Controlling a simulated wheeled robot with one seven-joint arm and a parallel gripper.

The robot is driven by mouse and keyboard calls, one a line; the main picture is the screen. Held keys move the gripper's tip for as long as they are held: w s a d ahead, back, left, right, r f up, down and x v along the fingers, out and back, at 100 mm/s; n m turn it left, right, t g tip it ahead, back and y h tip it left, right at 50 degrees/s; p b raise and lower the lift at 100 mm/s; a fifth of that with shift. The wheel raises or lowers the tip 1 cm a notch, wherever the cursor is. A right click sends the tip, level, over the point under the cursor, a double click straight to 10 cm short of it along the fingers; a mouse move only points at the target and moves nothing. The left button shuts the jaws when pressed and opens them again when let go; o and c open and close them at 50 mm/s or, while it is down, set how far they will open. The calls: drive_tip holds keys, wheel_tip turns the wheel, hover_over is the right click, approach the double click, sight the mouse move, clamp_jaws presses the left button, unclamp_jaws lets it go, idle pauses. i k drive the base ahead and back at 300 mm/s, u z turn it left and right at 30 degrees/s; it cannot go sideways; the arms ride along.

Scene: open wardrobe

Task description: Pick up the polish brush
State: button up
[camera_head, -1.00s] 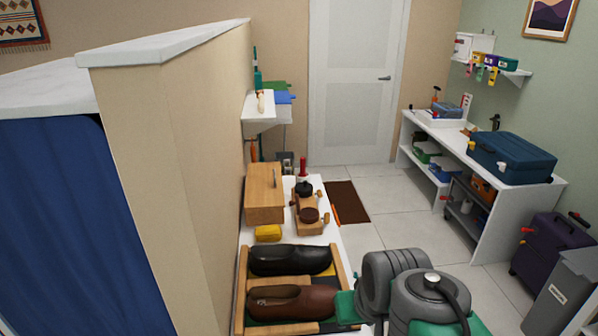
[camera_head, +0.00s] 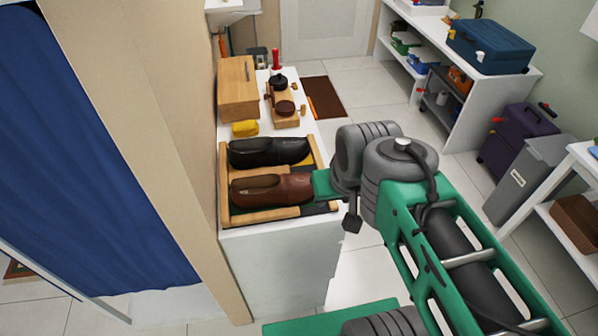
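On the white counter, a wooden stand (camera_head: 290,121) holds a black round-topped item (camera_head: 278,82) and a brown round item (camera_head: 285,108), with short wooden handles sticking out at its sides. One of these may be the polish brush, but at this size I cannot tell which. My arm reaches in from the lower right, in front of the counter's right edge. A small dark part (camera_head: 351,222) below its wrist may belong to my gripper. Its fingers cannot be made out, and I see nothing held. The arm is apart from the stand.
A wooden tray (camera_head: 224,187) with a black shoe (camera_head: 268,152) and a brown shoe (camera_head: 272,189) lies at the counter's near end, beside my arm. A yellow cloth (camera_head: 245,128) and a wooden box (camera_head: 238,88) stand behind. A partition and blue curtain (camera_head: 90,150) close the left.

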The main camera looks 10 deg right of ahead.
sight(275, 66)
drive_tip(key=z, duration=0.5)
drive_tip(key=k, duration=0.65)
drive_tip(key=z, duration=0.8)
drive_tip(key=k, duration=0.55)
drive_tip(key=z, duration=0.25)
drive_tip(key=i, duration=2.75)
drive_tip(key=u, duration=0.8)
drive_tip(key=i, duration=2.15)
drive_tip(key=u, duration=1.85)
drive_tip(key=i, duration=1)
drive_tip(key=u, duration=1.4)
drive_tip(key=i, duration=0.3)
drive_tip(key=u, duration=0.15)
